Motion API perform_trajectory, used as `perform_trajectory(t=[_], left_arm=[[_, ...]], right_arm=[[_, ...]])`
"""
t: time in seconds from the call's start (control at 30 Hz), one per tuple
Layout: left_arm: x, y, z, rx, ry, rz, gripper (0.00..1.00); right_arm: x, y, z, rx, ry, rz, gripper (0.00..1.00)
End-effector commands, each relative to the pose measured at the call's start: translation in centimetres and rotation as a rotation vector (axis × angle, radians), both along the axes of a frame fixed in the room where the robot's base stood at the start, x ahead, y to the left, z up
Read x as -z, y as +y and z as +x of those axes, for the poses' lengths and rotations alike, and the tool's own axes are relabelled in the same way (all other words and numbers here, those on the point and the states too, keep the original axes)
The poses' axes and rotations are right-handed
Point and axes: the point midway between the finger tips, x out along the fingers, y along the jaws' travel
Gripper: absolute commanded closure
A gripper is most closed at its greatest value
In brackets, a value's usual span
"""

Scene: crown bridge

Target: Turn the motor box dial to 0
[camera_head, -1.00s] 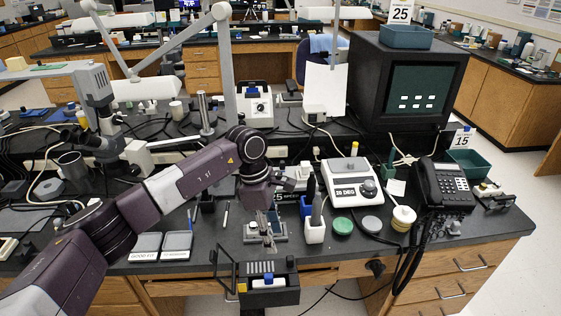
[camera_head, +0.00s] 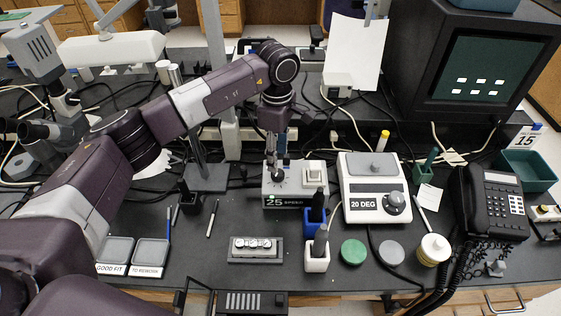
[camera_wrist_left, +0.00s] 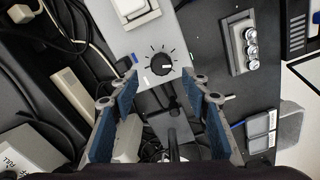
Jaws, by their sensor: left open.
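My left gripper (camera_head: 277,158) points down over the dial. In the wrist view its blue-padded fingers (camera_wrist_left: 163,84) are open, one on each side of the dial, with nothing between them. My right gripper is out of view.
A white switch (camera_head: 314,173) is beside the dial. A metal holder with round pieces (camera_head: 256,258) lies nearer. A post stand (camera_head: 205,178) and cables lie left.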

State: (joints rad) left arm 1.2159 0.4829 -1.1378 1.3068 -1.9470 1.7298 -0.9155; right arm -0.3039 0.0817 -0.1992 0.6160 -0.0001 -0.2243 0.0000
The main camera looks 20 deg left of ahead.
Motion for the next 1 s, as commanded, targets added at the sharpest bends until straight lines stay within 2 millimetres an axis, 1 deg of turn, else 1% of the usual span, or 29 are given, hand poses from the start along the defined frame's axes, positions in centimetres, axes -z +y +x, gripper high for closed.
perform_trajectory(t=[0.07,0.17,0.3,0.4,0.53,0.73,0.77,1.0], left_arm=[[1.2,0.0,-0.2,0.000,0.006,0.000,0.57],[2.9,0.0,-0.2,-0.001,0.006,-0.001,0.57],[4.9,-0.1,-0.1,0.000,0.004,-0.002,0.57],[5.8,0.0,-0.1,-0.001,0.003,-0.001,0.57],[6.3,0.0,-0.1,-0.001,0.001,-0.001,0.57],[6.4,0.0,-0.1,0.000,0.001,-0.001,0.57],[6.4,0.0,-0.1,0.000,0.001,-0.001,0.59],[6.3,0.0,0.0,0.000,0.001,-0.001,0.86]], right_arm=[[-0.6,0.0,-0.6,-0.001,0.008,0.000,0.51],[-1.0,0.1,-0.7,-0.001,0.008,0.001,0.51],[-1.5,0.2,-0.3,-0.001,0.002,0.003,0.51],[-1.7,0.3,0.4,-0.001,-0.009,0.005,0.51],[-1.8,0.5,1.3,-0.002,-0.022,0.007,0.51],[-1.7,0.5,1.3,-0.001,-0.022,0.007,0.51],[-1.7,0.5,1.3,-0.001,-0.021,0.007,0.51],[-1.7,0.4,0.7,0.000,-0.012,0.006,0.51]])
